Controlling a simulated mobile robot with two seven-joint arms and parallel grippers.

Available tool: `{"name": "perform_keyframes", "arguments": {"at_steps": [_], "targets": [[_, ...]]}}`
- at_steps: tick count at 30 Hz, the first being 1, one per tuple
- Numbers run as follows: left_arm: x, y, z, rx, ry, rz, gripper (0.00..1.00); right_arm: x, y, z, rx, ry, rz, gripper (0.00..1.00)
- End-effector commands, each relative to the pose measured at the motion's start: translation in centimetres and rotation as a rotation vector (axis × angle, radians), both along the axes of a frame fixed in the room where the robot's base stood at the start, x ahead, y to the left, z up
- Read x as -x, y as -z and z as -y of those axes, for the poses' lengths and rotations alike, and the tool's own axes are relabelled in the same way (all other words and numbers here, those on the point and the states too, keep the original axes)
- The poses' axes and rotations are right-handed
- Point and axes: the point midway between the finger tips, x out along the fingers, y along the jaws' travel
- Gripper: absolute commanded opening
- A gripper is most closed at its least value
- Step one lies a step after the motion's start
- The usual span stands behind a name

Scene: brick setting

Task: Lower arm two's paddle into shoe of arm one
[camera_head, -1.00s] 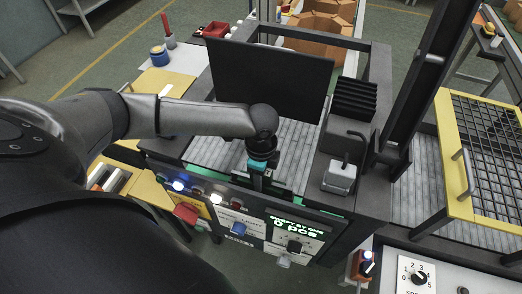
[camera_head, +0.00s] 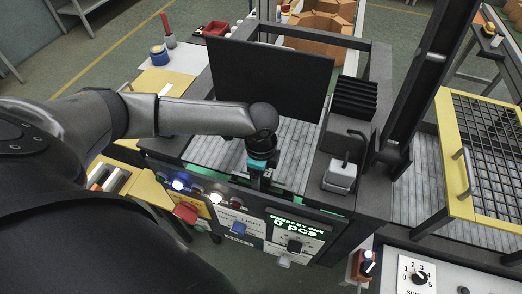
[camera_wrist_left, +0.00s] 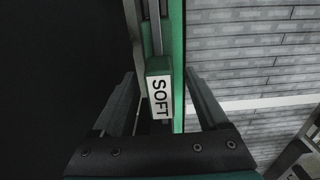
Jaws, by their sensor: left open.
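My left gripper (camera_head: 262,182) points down over the front edge of the machine, just behind its control panel. In the left wrist view the gripper (camera_wrist_left: 160,78) is open. Its two fingers stand on either side of a small white block lettered SOFT (camera_wrist_left: 159,95), with gaps showing. The block sits on a dark bar beside a green strip (camera_wrist_left: 178,60). In the head view my gripper hides this block. I cannot tell which parts are arm two's paddle and arm one's shoe. My right gripper is not in view.
A black upright panel (camera_head: 270,75) stands behind my gripper on the slatted deck (camera_head: 297,150). A grey block with a bent handle (camera_head: 340,176) lies to the right. The control panel (camera_head: 290,240) reads 0 pcs. A yellow-framed mesh guard (camera_head: 443,130) stands farther right.

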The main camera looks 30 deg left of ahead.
Motion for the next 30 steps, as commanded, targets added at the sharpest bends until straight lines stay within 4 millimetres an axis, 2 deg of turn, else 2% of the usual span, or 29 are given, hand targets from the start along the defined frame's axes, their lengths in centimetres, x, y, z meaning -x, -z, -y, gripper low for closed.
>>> {"name": "perform_keyframes", "arguments": {"at_steps": [12,18,24,30], "targets": [[-0.1,-9.4,0.0,0.001,0.002,0.006,0.77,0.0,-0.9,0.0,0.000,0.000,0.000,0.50],[-0.2,-13.0,0.0,0.001,0.000,0.006,0.77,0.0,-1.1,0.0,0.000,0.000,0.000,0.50],[-0.1,-14.5,0.0,0.000,0.001,0.003,0.77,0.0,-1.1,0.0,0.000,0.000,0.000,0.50],[-0.1,-14.6,0.0,0.000,0.000,0.003,0.77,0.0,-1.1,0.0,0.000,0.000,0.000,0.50]]}}
